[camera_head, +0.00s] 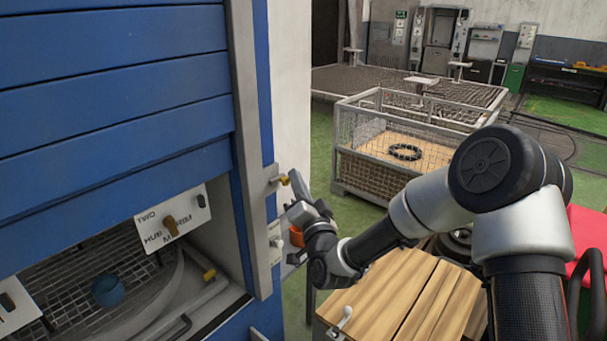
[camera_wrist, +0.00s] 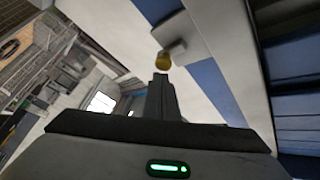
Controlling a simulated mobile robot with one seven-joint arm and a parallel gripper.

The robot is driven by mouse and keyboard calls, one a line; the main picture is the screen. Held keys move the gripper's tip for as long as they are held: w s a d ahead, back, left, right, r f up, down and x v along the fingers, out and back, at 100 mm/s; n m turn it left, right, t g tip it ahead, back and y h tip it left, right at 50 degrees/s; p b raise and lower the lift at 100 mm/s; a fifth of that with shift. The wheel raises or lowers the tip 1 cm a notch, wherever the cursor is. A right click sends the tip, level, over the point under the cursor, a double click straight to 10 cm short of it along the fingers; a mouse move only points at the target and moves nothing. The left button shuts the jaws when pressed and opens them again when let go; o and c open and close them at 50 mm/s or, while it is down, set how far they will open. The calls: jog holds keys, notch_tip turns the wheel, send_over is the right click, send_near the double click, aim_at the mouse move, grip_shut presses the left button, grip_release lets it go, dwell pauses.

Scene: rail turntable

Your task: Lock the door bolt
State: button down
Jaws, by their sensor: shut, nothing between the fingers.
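A grey bolt fitting (camera_head: 272,180) with a yellow knob (camera_head: 284,180) sits on the grey frame strip (camera_head: 243,110) at the right edge of the blue cabinet. I take it for the door bolt. In the wrist view the yellow knob (camera_wrist: 163,61) hangs from a grey bracket (camera_wrist: 178,32), just beyond my fingertips. My gripper (camera_head: 294,178) points up beside the knob, its fingers together and empty in the wrist view (camera_wrist: 161,79). I cannot tell whether the fingertips touch the knob.
A second fitting with a white knob (camera_head: 277,241) is lower on the same strip. A wooden-topped table (camera_head: 385,300) stands below my arm. A wire-mesh crate (camera_head: 362,170) is behind. The blue slatted door (camera_head: 110,90) is partly raised above the cabinet opening.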

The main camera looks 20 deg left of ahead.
jog(key=shift+f, duration=0.1)
jog(key=s+b, duration=0.1)
jog(key=s+a+b, duration=0.1)
jog(key=s, duration=0.1)
jog(key=shift+a, duration=0.15)
dwell(0.4)
